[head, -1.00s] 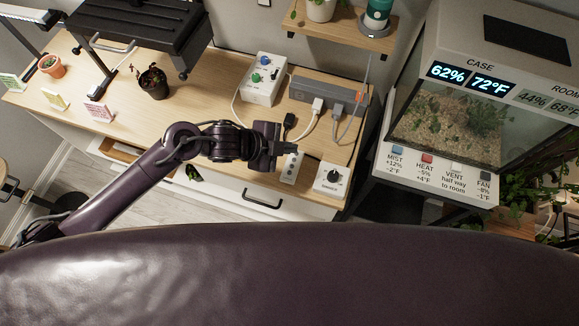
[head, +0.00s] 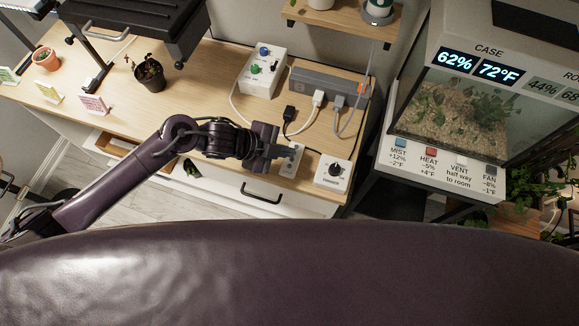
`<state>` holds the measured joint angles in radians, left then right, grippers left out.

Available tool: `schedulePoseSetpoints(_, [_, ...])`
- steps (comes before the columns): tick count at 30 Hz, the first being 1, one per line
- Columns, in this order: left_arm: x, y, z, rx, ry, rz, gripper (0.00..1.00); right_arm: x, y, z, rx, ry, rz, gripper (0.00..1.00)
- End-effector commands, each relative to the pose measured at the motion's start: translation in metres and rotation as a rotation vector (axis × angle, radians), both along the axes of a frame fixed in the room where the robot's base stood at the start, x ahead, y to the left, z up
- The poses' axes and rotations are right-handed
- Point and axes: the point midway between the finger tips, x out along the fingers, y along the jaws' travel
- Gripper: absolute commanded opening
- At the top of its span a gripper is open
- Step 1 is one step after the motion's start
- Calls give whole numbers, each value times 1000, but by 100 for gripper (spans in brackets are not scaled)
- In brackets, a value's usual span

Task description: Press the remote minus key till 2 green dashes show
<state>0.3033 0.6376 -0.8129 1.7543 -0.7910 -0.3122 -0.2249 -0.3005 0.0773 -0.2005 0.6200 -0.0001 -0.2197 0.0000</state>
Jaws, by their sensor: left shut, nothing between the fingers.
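The white remote (head: 290,169) lies at the front edge of the wooden bench top, left of a white dial box. Its lower part shows; its upper part is hidden behind my left gripper. Its key marks are too small to read. My left gripper (head: 292,154) is shut and empty, with its tips over the remote. I cannot tell whether they touch a key. I can make out no green dashes in this view. My right gripper is not in view.
A white dial box (head: 333,171) stands close to the right of the remote. Behind are a black plug (head: 289,113), a grey power strip (head: 329,86) with cords, and a white box (head: 262,73) with knobs. A dark potted plant (head: 149,75) stands further left.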

Motion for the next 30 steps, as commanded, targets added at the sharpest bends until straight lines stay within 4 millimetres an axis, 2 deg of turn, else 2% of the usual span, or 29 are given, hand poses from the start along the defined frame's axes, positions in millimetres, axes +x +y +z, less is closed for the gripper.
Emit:
schedulePoseSetpoints(1, [0, 0, -15, 0, 1, 1, 0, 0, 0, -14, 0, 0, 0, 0])
schedulePoseSetpoints(3, [0, 0, -26, 0, 1, 1, 0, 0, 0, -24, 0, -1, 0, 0])
schedulePoseSetpoints(10, [0, 0, -49, 0, 1, 1, 0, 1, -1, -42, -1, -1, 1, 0])
schedulePoseSetpoints(30, [0, 0, -51, -1, 0, 1, 0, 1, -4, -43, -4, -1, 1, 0])
